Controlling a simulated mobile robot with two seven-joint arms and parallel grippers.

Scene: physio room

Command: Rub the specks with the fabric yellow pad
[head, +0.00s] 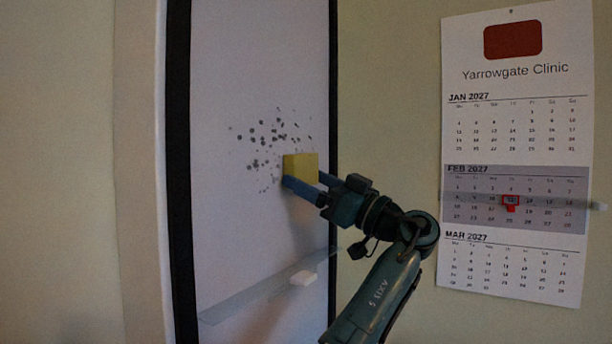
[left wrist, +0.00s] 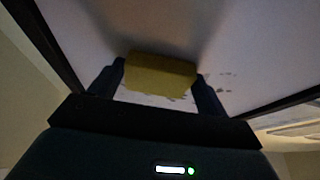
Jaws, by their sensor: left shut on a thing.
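The yellow fabric pad (head: 300,166) is at the white board (head: 260,60), at the lower right of the specks. My left gripper (head: 303,182) is shut on the pad. In the left wrist view the pad (left wrist: 160,74) sits between the two fingers of my left gripper (left wrist: 158,88). The dark specks (head: 262,140) form a scattered cluster on the board, mostly left of and above the pad. Some specks show beside and below the pad in the left wrist view (left wrist: 225,78). Whether the pad touches the board is hard to tell. My right gripper is not in view.
The board has a dark frame (head: 178,170). A wall calendar (head: 515,150) with a red marker hangs at the right. The upper board is clear.

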